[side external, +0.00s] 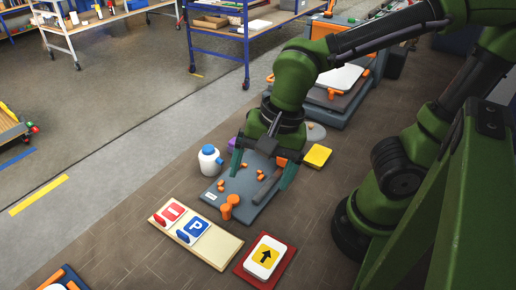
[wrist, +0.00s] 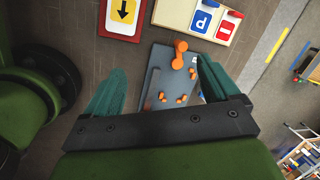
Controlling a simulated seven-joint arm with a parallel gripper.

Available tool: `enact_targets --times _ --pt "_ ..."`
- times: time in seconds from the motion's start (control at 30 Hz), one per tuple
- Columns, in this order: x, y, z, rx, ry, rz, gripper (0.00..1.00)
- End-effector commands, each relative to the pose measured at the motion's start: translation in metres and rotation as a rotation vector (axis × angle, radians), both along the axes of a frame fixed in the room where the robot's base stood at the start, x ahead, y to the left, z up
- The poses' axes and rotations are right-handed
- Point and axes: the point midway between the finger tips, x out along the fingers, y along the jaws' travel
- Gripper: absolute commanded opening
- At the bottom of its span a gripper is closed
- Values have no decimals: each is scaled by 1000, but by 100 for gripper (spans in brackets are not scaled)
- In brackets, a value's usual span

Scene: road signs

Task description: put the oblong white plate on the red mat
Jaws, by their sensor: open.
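The oblong white plate (side external: 252,262) carries a yellow square with a black arrow. It lies flat on the red mat (side external: 276,279) at the lower middle of the side view, with red showing around it. In the wrist view the plate (wrist: 123,20) and the mat (wrist: 103,30) are at the top, partly cut off. My gripper (side external: 261,180) is open and empty above the grey board with orange pegs, behind and apart from the plate. In the wrist view its fingers (wrist: 160,72) are spread over that board.
The grey board (side external: 243,183) bears several orange pegs. A cream board (side external: 225,250) with red and blue sign tiles lies left of the mat. A white bottle (side external: 209,160) and a yellow block (side external: 318,156) flank my gripper.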

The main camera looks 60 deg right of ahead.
Motion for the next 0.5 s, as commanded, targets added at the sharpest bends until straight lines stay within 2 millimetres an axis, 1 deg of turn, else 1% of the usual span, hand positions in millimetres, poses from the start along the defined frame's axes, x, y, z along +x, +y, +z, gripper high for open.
enact_targets --times 0.03,0.1,0.3,0.4,0.5 --pt "7 -14 10 5 -71 65 89" --pt "14 -32 22 -12 -169 184 89" --pt "24 -76 51 -149 -422 468 89" --pt "25 -90 60 -225 -496 562 89" --pt "25 -98 65 -275 -536 618 89"
